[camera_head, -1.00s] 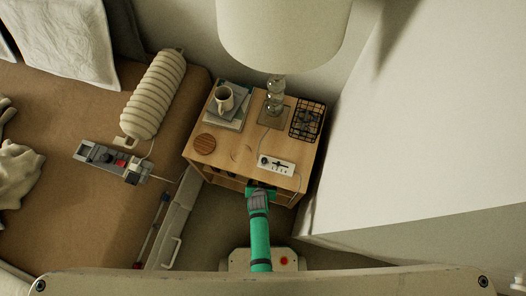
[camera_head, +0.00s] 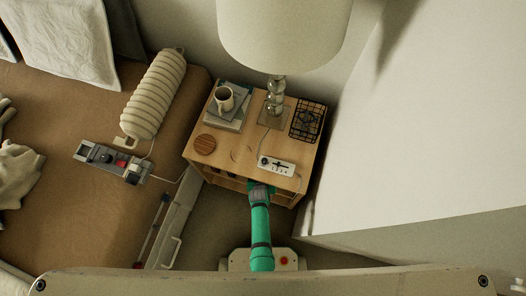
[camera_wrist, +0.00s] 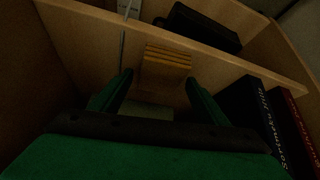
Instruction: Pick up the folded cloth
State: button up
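The folded cloth, a tan-brown stack with layered edges (camera_wrist: 166,62), shows in the wrist view inside the nightstand's open shelf. My gripper (camera_wrist: 158,88) has two green fingers spread apart, one at each side of the cloth's near part. I see no clear contact between the fingers and the cloth. In the head view, my green arm reaches to the front of the wooden nightstand (camera_head: 222,160). Its end (camera_head: 262,188) is partly under the top's edge there, and the cloth is hidden.
Books (camera_wrist: 262,112) stand close to the right of my gripper in the shelf. A dark box (camera_wrist: 203,27) lies behind a wooden board (camera_wrist: 235,66). A lamp (camera_head: 275,100), mug (camera_head: 224,98), coaster (camera_head: 205,144) and power strip (camera_head: 276,165) stand on the nightstand. The bed is at left.

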jog(key=c, duration=0.7)
jog(key=shift+c, duration=0.3)
jog(key=shift+s, duration=0.1)
jog(key=shift+r, duration=0.15)
jog(key=shift+r, duration=0.5)
jog(key=shift+s+r, duration=0.1)
jog(key=shift+s, duration=0.3)
jog(key=s+a, duration=0.2)
jog(key=s, duration=1.5)
